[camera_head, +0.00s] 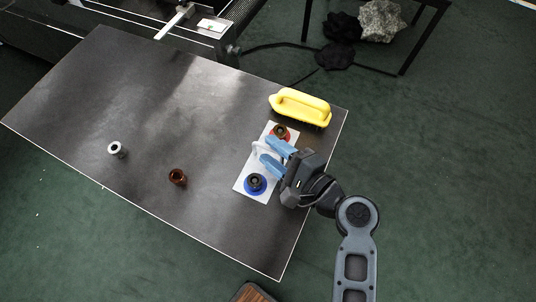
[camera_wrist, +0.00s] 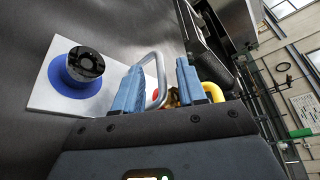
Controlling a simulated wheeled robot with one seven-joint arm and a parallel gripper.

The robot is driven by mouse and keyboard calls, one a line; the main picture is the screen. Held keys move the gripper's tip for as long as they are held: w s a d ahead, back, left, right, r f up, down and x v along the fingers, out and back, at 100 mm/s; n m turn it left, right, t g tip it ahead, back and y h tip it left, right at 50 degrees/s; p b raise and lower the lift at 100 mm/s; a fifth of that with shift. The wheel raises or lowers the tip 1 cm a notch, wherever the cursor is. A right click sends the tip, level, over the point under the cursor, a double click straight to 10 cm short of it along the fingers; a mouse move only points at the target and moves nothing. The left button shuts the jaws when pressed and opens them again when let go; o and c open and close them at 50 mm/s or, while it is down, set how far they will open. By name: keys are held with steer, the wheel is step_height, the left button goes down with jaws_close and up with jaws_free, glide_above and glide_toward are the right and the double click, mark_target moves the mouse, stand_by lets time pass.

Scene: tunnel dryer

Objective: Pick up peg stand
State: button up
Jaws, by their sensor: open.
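The peg stand is a white board (camera_head: 243,180) near the right edge of the dark table, with a blue disc (camera_head: 255,183) and a red disc (camera_head: 280,133), each bearing a dark round piece. A pale bent-bar handle (camera_head: 258,148) rises between the discs. My gripper (camera_head: 265,153) is open, with its blue fingers over the middle of the board. In the wrist view, the metal handle (camera_wrist: 161,72) shows between the spread fingers of my gripper (camera_wrist: 158,75). The blue disc is at left there; the red disc is mostly hidden. I cannot tell whether a finger touches the handle.
A yellow-handled brush (camera_head: 300,106) lies just beyond the board's far end. A brown cup (camera_head: 178,177) and a grey-white cylinder (camera_head: 117,150) stand on the table (camera_head: 110,90) to the left. The table between them and the board is clear. Machinery borders the far side.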

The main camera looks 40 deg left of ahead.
steer(key=shift+c, duration=0.3)
jaws_close()
stand_by(0.9)
steer(key=shift+r, duration=0.1)
